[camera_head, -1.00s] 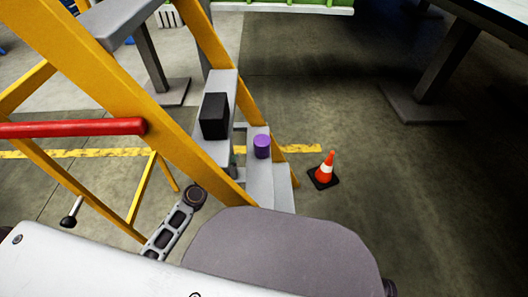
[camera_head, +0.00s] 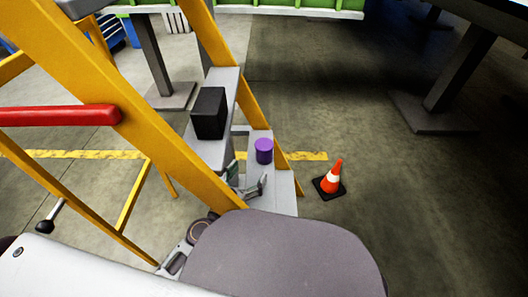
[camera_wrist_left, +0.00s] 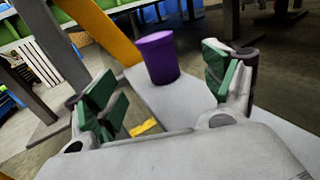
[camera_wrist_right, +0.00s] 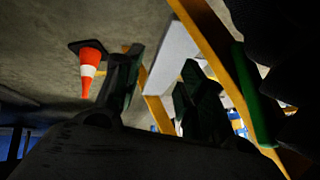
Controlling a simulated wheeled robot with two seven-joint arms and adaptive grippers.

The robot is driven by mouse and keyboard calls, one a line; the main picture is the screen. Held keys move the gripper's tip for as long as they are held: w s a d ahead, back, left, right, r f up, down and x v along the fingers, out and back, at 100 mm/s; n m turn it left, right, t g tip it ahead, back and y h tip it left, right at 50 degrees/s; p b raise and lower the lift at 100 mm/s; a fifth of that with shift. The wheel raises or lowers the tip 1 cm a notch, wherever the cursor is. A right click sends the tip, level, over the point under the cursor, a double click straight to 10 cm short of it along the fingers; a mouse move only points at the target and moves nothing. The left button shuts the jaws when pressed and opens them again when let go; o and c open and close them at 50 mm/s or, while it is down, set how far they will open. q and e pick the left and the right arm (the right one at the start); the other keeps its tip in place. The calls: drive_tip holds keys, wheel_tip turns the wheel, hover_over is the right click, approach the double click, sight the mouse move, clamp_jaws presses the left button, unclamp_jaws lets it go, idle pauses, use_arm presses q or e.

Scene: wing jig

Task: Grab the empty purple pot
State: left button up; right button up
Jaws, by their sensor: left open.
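The purple pot (camera_head: 264,151) stands upright on a grey step (camera_head: 284,188) of the yellow ladder stand. Its inside cannot be seen. My left gripper (camera_head: 249,180) is open and empty, just on the near side of the pot and low over the step. In the left wrist view the pot (camera_wrist_left: 158,58) shows ahead, between the spread green-padded fingers of the left gripper (camera_wrist_left: 165,92), not touching them. My right gripper (camera_wrist_right: 160,92) shows only in its dark wrist view, with its fingers apart and nothing between them.
A black box (camera_head: 209,113) stands on a higher grey step, left of the pot. The ladder's yellow rail (camera_head: 150,120) crosses close to my left arm. A red bar (camera_head: 60,115) is at the left. An orange cone (camera_head: 333,178) stands on open floor at the right.

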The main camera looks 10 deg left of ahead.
sight(261, 155)
use_arm(q)
drive_tip(key=shift+w, duration=0.1)
use_arm(e)
drive_tip(key=shift+r, duration=0.1)
use_arm(q)
drive_tip(key=shift+w+d+p, duration=0.15)
drive_tip(key=shift+w+p, duration=0.25)
drive_tip(key=shift+w, duration=0.2)
drive_tip(key=shift+p+x, duration=0.35)
drive_tip(key=shift+x, duration=0.7)
drive_tip(key=shift+w+d, duration=0.15)
drive_tip(key=shift+w, duration=0.35)
drive_tip(key=shift+p+x, duration=0.4)
drive_tip(key=shift+x, duration=0.75)
use_arm(e)
drive_tip(key=shift+n+g+h, duration=0.3)
drive_tip(key=shift+g, duration=0.2)
drive_tip(key=shift+w+d+r, duration=0.1)
drive_tip(key=shift+d+r, duration=0.15)
drive_tip(key=shift+r, duration=1)
drive_tip(key=shift+d+r, duration=0.2)
drive_tip(key=shift+r, duration=1)
drive_tip(key=shift+s+f, duration=0.2)
use_arm(q)
drive_tip(key=shift+w, duration=0.2)
